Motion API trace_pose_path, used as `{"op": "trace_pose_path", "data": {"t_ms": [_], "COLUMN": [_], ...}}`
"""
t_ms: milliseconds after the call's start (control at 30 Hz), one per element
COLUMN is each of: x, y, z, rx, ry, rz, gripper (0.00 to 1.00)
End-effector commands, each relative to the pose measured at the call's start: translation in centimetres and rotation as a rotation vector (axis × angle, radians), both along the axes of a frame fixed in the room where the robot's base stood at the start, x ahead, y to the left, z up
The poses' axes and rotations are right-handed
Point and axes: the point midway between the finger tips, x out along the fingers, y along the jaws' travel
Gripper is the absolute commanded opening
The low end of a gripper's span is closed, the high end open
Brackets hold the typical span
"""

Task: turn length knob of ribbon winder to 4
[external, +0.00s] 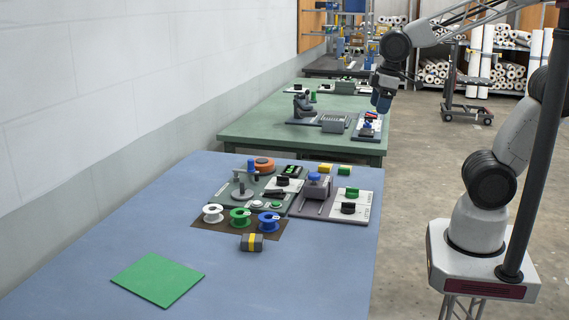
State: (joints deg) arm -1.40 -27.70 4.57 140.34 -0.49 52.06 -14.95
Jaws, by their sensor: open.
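The device that looks like the ribbon winder (222,193) is a dark green-grey board on the blue table, with a grey disc and post on it. A black knob (283,181) sits on a white plate at its right; I take it as the length knob, but its scale and setting are too small to read. My gripper (382,108) hangs in the air, up and right of the winder in the picture, pointing down, apart from everything. It is open and empty.
White, green (240,217) and blue spools stand in front, with a grey-yellow block (251,242). An orange roll (264,164) sits behind. The table front is mostly clear except a green sheet (158,279).

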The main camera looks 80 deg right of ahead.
Motion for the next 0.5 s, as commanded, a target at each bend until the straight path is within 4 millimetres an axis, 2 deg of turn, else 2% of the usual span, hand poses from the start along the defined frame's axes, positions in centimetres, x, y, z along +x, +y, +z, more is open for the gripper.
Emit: {"op": "trace_pose_path", "data": {"t_ms": [500], "x": [9.8], "y": [2.4], "z": [-2.7], "rx": [-0.059], "ry": [0.064], "rz": [0.415], "gripper": [0.69]}}
